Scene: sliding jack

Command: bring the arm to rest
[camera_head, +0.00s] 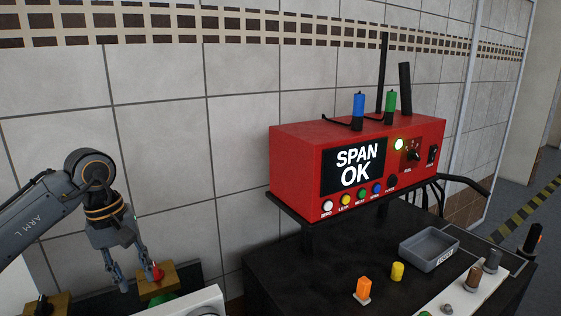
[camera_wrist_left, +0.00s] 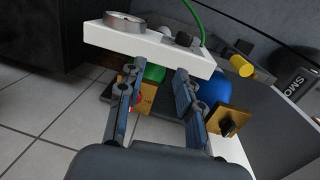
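My left arm (camera_head: 35,215) comes in from the left in the head view. My left gripper (camera_head: 134,282) points downward with its fingers apart, beside a brass block with a red knob (camera_head: 157,272). In the left wrist view the left gripper (camera_wrist_left: 155,95) shows two spread fingers with nothing held between them. Beyond the fingers are a green round part (camera_wrist_left: 154,72) and the brass block (camera_wrist_left: 147,100), partly hidden by the left finger. My right gripper is in neither view.
A red box reading "SPAN OK" (camera_head: 300,150) stands on a black bench (camera_head: 270,265). A grey tray (camera_head: 415,248), an orange piece (camera_head: 364,288) and a yellow piece (camera_head: 398,271) lie on it. A white panel with a gauge (camera_wrist_left: 150,42) and a blue ball (camera_wrist_left: 217,89) are near the left gripper.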

